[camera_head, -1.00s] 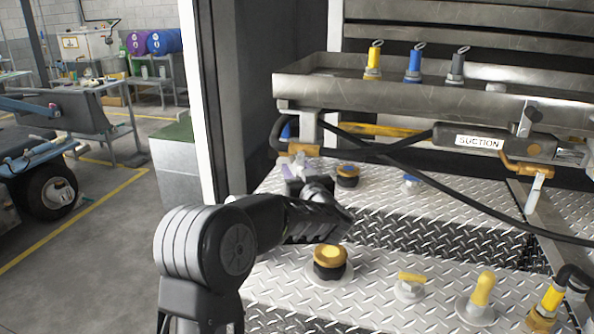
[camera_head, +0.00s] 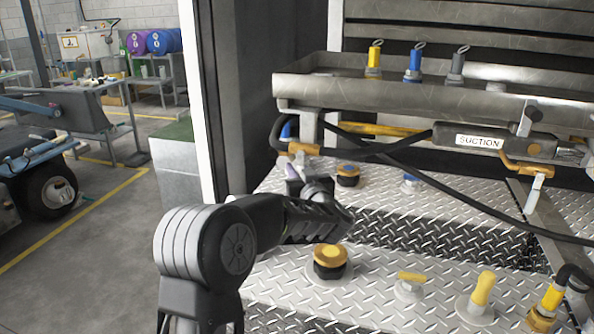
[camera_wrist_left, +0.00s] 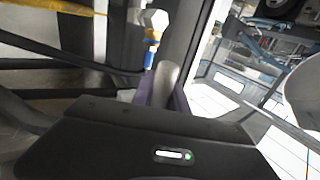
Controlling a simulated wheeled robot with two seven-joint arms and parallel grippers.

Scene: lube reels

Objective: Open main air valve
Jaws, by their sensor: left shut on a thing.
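My left arm comes in from the left in the head view and reaches over the diamond-plate deck. My right gripper is not in view.
Black-and-orange caps stand beside the gripper (camera_head: 348,175) and in front of it (camera_head: 329,262). A metal tray (camera_head: 420,98) and a black hose (camera_head: 430,180) are behind and right. Yellow-handled fittings (camera_head: 482,290) stand at front right. A dark post (camera_head: 225,100) stands left.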

